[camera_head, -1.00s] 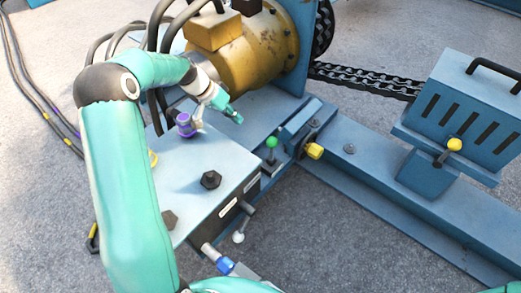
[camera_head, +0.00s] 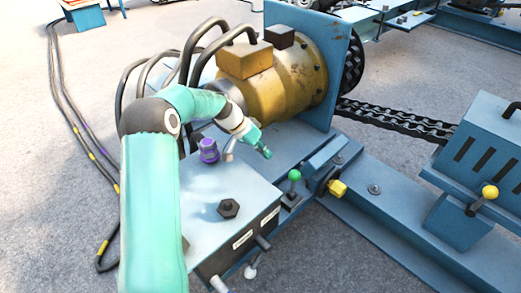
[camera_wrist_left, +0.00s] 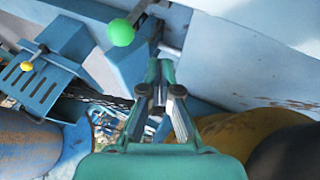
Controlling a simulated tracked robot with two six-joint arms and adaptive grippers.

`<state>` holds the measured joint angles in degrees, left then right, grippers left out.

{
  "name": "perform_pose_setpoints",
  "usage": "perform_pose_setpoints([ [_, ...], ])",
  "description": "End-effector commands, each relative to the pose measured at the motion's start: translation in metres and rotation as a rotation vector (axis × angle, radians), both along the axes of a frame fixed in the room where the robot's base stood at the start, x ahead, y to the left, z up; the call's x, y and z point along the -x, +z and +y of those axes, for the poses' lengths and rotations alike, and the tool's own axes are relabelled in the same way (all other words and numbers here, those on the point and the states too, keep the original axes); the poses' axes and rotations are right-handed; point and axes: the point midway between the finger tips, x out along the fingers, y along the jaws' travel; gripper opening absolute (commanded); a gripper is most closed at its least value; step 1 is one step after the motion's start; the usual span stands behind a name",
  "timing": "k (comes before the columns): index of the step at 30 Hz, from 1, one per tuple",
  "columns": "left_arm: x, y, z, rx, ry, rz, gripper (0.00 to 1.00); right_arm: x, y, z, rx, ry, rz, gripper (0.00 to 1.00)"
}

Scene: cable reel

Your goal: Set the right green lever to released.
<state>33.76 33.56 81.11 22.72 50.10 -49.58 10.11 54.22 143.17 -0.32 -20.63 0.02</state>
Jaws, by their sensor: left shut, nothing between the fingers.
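A green-knobbed lever (camera_head: 294,175) stands nearly upright on a small dark base beside the grey-blue control box (camera_head: 222,185). It is the only green lever I can make out. My left gripper (camera_head: 265,151) is shut and empty, up and left of the green knob in the head view, apart from it. In the left wrist view the shut fingertips (camera_wrist_left: 159,76) point forward, and the green knob (camera_wrist_left: 120,32) shows ahead and to their left, with a gap between. My right gripper does not show.
A yellow motor drum (camera_head: 290,75) with thick black hoses stands behind the gripper. A purple fitting (camera_head: 208,150) sits on the box. A yellow knob (camera_head: 337,187) is right of the green lever, and a yellow-knobbed lever (camera_head: 490,192) is farther right. A chain (camera_head: 395,118) runs behind.

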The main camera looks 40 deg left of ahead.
Motion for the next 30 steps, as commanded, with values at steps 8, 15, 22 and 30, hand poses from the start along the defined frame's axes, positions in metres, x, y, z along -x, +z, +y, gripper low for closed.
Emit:
perform_pose_setpoints([
  [8,-0.020,-0.043,-0.028,0.001,-0.004,0.000,0.00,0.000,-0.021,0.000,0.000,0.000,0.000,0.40],
  [15,-0.023,-0.045,-0.053,0.000,0.000,-0.001,0.00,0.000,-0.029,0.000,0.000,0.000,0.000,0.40],
  [22,-0.023,-0.045,-0.057,-0.001,0.001,0.000,0.00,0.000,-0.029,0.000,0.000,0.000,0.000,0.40],
  [30,-0.023,-0.045,-0.059,-0.004,0.000,0.000,0.00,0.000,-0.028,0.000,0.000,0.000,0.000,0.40],
])
